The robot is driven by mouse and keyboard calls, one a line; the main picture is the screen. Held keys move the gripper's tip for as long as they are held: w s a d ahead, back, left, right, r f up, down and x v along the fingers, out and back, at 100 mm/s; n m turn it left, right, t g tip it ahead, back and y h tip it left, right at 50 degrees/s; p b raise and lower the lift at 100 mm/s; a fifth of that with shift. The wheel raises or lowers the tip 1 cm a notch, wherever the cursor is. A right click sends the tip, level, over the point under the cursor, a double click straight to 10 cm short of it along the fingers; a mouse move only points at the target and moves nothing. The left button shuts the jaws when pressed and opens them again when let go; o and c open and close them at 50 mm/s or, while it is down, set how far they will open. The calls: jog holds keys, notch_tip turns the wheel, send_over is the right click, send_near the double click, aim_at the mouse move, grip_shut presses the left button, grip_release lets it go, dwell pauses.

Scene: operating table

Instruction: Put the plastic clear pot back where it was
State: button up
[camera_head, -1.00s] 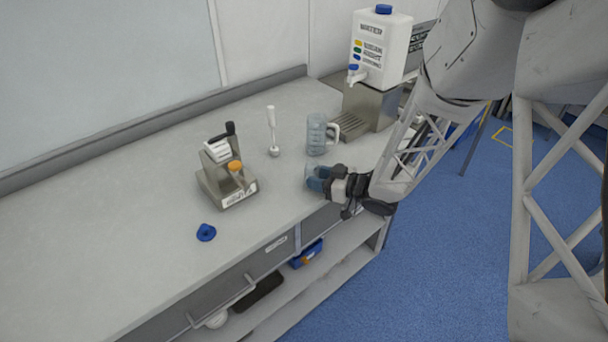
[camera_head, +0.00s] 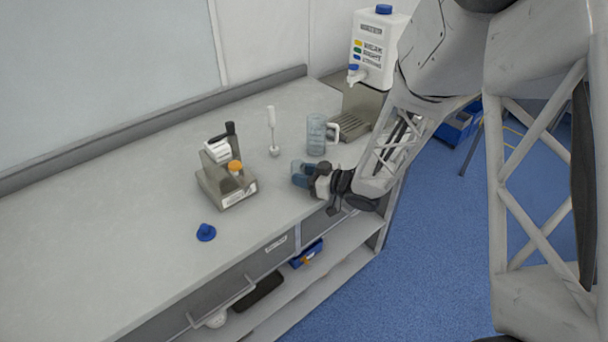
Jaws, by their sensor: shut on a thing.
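My gripper (camera_head: 303,176) is near the front edge of the counter, in front of a clear jug. It is shut on a small clear pot (camera_head: 297,167), which shows only in part between the dark fingers. I cannot tell whether the pot touches the counter. A clear jug (camera_head: 316,136) with a white handle stands upright just behind the gripper. The pot's far side and base are mostly hidden by the fingers.
A grey device (camera_head: 226,182) with an orange knob stands left of my gripper, and a blue cap-like piece (camera_head: 206,232) lies in front of it. A white rod tool (camera_head: 272,132) stands upright behind. A white water tank (camera_head: 375,50) sits at back right. The left counter is clear.

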jog(key=shift+f, duration=0.15)
jog(key=o, duration=0.9)
jog(key=shift+r+v, duration=0.2)
jog(key=shift+v, duration=5.9)
jog(key=shift+w, duration=0.1)
